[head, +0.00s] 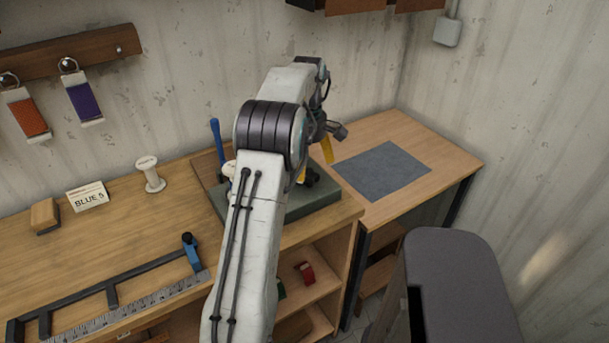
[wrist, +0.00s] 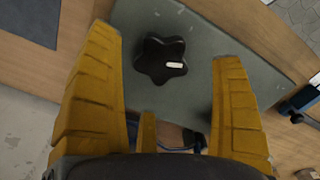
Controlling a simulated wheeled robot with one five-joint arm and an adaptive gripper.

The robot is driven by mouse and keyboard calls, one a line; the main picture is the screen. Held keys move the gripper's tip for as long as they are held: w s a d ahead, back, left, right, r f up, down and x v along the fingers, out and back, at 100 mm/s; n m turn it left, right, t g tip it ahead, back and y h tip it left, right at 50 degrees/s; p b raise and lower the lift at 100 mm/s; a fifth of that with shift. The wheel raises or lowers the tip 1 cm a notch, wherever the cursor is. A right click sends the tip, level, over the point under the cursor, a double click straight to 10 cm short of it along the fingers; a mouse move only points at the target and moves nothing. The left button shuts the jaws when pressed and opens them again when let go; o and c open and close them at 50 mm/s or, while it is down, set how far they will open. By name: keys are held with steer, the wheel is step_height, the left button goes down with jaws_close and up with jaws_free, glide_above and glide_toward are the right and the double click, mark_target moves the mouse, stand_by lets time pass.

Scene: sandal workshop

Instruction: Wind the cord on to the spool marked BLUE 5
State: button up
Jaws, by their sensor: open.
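A card reading BLUE 5 (head: 88,197) lies on the wooden bench in the head view. Just right of it stands an upright pale spool (head: 150,175) with no cord visible on it. Farther right, a grey-green base plate (head: 318,200) is largely hidden behind my arm. In the wrist view, a black star-shaped knob (wrist: 160,62) with a white mark sits over this plate (wrist: 205,45). My gripper (wrist: 165,48) is open, its yellow fingers on either side of the knob in the picture; contact cannot be told. I cannot make out the cord clearly.
A blue upright handle (head: 215,140) rises behind the plate. A ruler (head: 140,308) and a black rail with a blue-topped clamp (head: 190,252) lie at the bench front. A grey mat (head: 382,170) lies on the right table. Orange (head: 27,117) and purple (head: 84,102) straps hang left.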

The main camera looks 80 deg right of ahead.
mark_target(307, 174)
steer(key=shift+f, duration=1.8)
steer(key=c, duration=1.2)
